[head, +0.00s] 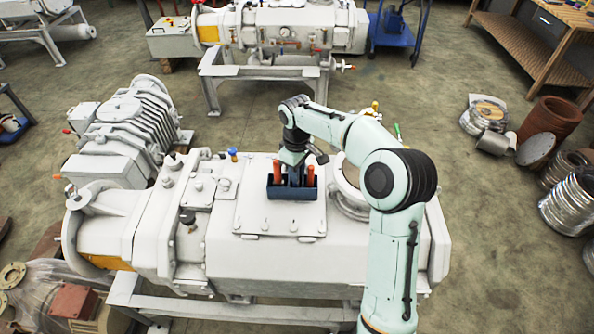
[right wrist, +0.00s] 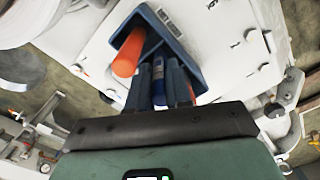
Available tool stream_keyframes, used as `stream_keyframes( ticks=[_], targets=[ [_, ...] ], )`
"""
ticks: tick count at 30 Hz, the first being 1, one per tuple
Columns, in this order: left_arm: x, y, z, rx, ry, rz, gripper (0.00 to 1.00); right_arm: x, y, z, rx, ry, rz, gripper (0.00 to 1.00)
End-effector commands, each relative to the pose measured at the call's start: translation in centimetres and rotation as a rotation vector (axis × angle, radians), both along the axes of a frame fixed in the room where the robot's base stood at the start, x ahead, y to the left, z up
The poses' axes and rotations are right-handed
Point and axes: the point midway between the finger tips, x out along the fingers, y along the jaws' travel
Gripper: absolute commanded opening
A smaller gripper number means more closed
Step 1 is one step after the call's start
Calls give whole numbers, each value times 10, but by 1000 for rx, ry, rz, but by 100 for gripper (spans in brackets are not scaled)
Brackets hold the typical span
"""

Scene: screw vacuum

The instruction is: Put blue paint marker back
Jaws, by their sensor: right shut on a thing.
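A dark blue open holder (head: 293,194) sits on the flat top plate of the white vacuum machine. Two orange-red markers (head: 277,174) stand in it, one on each side. My right gripper (head: 295,174) points down over the middle of the holder, between these markers. In the right wrist view the gripper (right wrist: 160,68) is shut on a blue paint marker (right wrist: 158,82), with the blue holder (right wrist: 187,48) and one orange marker (right wrist: 128,52) just beyond. The marker's lower end is hidden, so I cannot tell how deep it sits. My left gripper is out of view.
The white machine (head: 180,235) has bolts and fittings around the plate, with a small blue-topped fitting (head: 233,155) behind left. A round flanged opening (head: 347,178) lies right of the holder. Metal coils (head: 572,205) and a brown drum (head: 550,120) stand on the floor at right.

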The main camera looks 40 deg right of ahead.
Motion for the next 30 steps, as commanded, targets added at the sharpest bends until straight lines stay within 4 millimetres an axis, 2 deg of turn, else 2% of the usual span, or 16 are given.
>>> stream_keyframes(
  ticks=[5,6,8,16,20,23,30],
  targets=[
    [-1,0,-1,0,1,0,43,0,0,-3,0,0,0,0],
    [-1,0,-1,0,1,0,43,0,0,-3,0,0,0,29],
    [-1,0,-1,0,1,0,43,0,0,-2,0,0,0,44],
    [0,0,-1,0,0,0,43,0,0,-2,0,0,0,44],
    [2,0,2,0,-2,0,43,1,0,7,0,-2,0,44],
    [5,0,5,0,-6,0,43,2,0,23,-1,-4,1,44],
    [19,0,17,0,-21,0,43,3,1,78,-2,-8,1,44]
  ],
)
